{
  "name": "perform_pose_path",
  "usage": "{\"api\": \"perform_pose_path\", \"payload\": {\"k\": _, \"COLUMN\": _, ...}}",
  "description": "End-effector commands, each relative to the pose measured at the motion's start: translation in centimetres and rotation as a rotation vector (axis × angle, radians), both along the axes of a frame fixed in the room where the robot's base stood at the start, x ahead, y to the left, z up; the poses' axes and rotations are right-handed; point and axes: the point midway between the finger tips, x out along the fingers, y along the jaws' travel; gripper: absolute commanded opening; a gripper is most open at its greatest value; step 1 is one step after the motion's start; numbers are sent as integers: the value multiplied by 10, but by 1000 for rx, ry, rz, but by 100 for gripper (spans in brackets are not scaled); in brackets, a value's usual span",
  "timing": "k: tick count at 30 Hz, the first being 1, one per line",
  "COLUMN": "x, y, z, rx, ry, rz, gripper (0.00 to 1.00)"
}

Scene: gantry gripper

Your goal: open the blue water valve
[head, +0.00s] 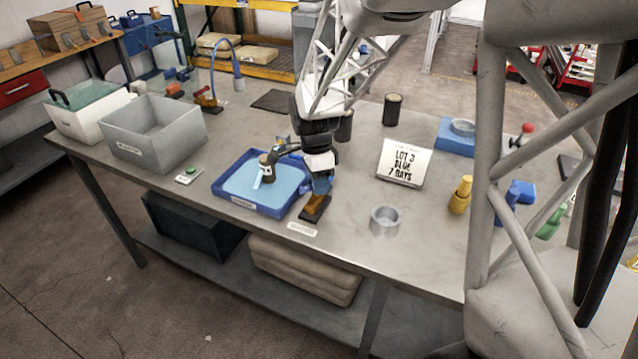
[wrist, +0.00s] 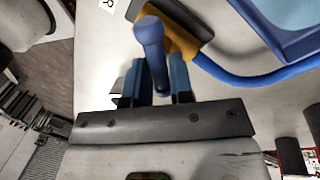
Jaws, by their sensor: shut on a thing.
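The blue water valve has an orange body (head: 315,206) on a dark base plate at the table's front edge. Its blue lever handle (wrist: 150,45) points toward the camera in the wrist view, between my fingers. My gripper (wrist: 157,78) is shut on this handle, one finger on each side. In the head view my gripper (head: 320,176) reaches down from above onto the valve, and the fingertips partly hide the handle. The orange body (wrist: 184,40) and a blue hose (wrist: 252,79) running right from it also show in the wrist view.
A blue tray (head: 246,208) with light blue contents stands just left of the valve. A grey bin (head: 155,152) is further left. A sign (head: 403,162), a metal ring (head: 384,222) and a yellow object (head: 460,195) are to the right. Dark cylinders (head: 392,109) stand behind.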

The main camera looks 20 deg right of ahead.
Motion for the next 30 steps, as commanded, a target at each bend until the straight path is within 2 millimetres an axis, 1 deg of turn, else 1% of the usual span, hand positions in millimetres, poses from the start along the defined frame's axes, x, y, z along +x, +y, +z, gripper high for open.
{"api": "perform_pose_path", "payload": {"k": 18, "x": 6, "y": 2, "z": 1, "rx": -1, "ry": -1, "rz": 577, "gripper": 0}}
{"api": "perform_pose_path", "payload": {"k": 24, "x": 7, "y": 3, "z": 1, "rx": -2, "ry": -2, "rz": 719, "gripper": 0}}
{"api": "perform_pose_path", "payload": {"k": 30, "x": 8, "y": 4, "z": 1, "rx": -1, "ry": -3, "rz": 804, "gripper": 0}}
